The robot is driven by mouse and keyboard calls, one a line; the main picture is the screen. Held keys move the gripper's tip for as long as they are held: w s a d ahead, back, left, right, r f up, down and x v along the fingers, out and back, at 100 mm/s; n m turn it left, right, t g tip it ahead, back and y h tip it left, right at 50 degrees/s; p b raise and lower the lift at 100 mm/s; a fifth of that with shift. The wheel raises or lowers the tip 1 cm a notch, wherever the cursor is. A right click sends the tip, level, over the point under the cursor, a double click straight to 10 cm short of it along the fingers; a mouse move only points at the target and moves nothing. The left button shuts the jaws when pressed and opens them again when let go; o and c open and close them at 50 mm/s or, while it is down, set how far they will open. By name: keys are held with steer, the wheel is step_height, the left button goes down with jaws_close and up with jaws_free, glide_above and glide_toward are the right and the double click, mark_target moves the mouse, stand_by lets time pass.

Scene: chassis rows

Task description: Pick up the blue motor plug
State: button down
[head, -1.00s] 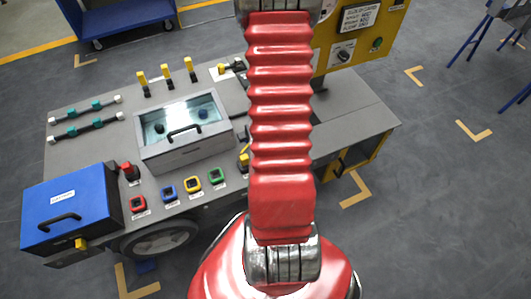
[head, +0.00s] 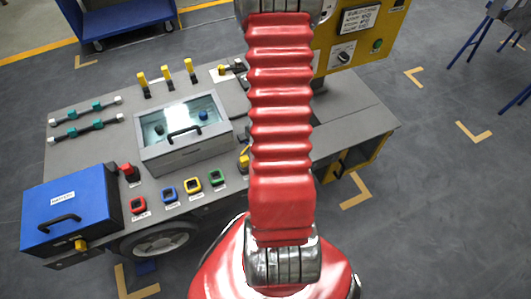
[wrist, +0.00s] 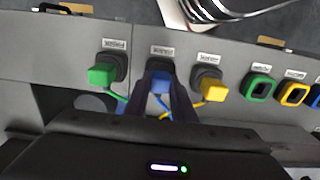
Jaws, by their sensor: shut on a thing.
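The blue motor plug (wrist: 159,80) shows in the wrist view between the dark fingers of my gripper (wrist: 163,95), which are shut on it. It sits at a dark socket under a small label, with a blue cable below it. I cannot tell whether it is fully seated or loose. A green plug (wrist: 102,75) stands to its left and a yellow plug (wrist: 214,92) to its right, both in dark sockets with cables. In the head view my red arm hides the blue plug and my gripper.
Green (wrist: 260,86) and yellow (wrist: 294,94) square frames lie to the right in the wrist view. In the head view, a clear-lidded box (head: 188,152) and a blue box (head: 70,208) stand on the grey chassis (head: 360,118). Floor at the right is partly clear.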

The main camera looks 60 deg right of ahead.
steer(key=shift+r, duration=0.2)
steer(key=shift+r, duration=4.8)
